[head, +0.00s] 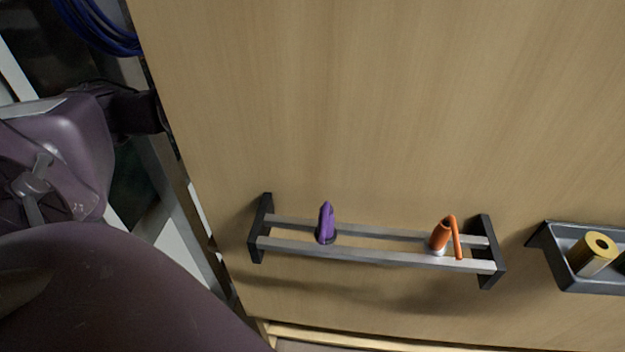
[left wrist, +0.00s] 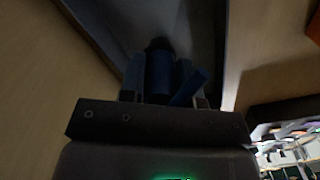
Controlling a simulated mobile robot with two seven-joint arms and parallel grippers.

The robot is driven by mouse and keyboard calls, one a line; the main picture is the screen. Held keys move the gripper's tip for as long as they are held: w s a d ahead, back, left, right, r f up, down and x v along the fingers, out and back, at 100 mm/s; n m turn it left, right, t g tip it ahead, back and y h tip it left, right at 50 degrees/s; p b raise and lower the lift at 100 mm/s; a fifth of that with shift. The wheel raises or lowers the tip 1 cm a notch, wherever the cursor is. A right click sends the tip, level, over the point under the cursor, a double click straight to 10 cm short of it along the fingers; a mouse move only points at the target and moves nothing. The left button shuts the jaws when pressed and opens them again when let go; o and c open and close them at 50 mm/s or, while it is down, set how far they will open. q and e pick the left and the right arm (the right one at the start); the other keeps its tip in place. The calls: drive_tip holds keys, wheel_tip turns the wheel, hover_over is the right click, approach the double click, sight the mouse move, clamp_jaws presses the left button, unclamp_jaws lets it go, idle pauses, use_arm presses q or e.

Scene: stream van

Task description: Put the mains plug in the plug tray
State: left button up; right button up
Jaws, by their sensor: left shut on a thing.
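In the left wrist view my left gripper (left wrist: 165,92) is shut on a blue, rounded body with a slanted blue piece beside it, which I take to be the mains plug (left wrist: 158,74). Its far end is dark and hard to make out. A dark grey, trough-like surface (left wrist: 205,35) with a pale edge lies beyond the plug; I cannot tell if it is the plug tray or if the plug touches it. In the head view my left arm comes in at the left, and its fingers and the plug are hidden past the wooden panel's edge. My right gripper is not in view.
A wooden panel (head: 300,100) fills most of the head view. A metal rail rack (head: 375,256) on it holds a purple tool (head: 326,222) and an orange tool (head: 441,236). A grey tray (head: 553,262) at right holds a yellow roll (head: 592,254). Blue cable (head: 100,30) hangs top left.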

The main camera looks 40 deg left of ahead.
use_arm(q)
wheel_tip(320, 180, down, 4)
drive_tip(key=shift+f+b, duration=0.25)
drive_tip(key=shift+b, duration=0.25)
drive_tip(key=shift+r, duration=0.1)
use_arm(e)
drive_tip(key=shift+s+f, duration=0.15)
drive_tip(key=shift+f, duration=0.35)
use_arm(q)
drive_tip(key=o, duration=0.9)
drive_tip(key=shift+o, duration=0.2)
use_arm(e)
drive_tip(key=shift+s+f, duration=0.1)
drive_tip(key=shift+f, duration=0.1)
use_arm(q)
wheel_tip(320, 180, up, 6)
drive_tip(key=shift+p, duration=1)
wheel_tip(320, 180, up, 5)
drive_tip(key=shift+r+p, duration=0.1)
drive_tip(key=shift+p, duration=0.6)
drive_tip(key=shift+r, duration=0.4)
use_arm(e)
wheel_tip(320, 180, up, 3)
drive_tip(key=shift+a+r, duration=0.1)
